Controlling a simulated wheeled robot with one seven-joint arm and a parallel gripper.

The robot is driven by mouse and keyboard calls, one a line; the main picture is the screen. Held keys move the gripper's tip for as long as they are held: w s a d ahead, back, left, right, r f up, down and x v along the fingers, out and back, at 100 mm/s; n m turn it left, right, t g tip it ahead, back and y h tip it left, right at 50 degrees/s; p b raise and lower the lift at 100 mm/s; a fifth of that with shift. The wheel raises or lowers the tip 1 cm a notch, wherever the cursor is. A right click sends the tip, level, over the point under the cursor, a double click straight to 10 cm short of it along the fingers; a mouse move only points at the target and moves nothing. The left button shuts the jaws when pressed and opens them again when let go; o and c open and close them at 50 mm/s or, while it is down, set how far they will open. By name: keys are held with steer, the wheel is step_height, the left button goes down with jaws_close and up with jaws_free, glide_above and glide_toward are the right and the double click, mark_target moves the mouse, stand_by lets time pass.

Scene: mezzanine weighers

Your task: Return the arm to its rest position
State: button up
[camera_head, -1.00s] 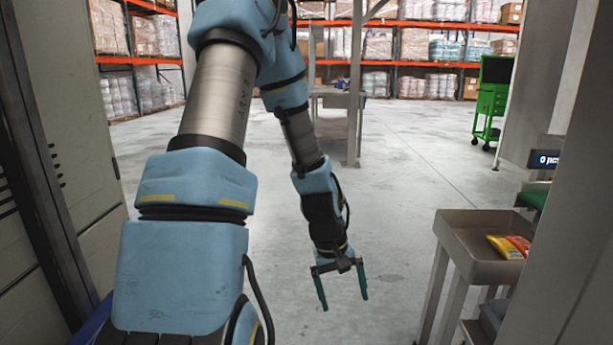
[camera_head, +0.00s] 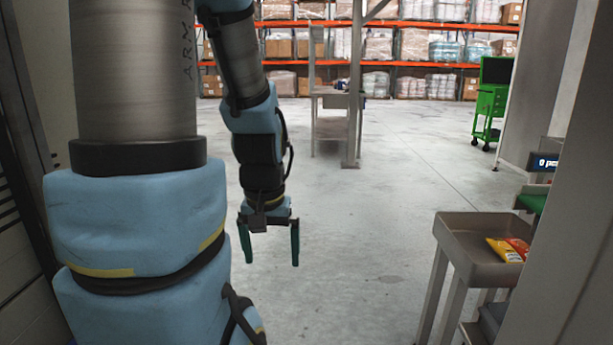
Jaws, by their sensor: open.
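My gripper (camera_head: 270,248) hangs at the end of my blue and grey arm, left of the picture's middle. Its two dark green fingers point down and stand apart, with nothing between them. It is over open floor, clear of everything around it. My upper arm fills much of the left side and hides what is behind it.
A grey metal tray stand (camera_head: 453,252) at the right holds a yellow packet (camera_head: 503,250) and a red packet (camera_head: 519,246). A green cart (camera_head: 490,103) stands farther back. A grey workbench (camera_head: 330,101) stands behind. Grey cabinets (camera_head: 20,250) close the left. The middle floor is clear.

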step_height(320, 180, up, 14)
steer(key=p, duration=1.2)
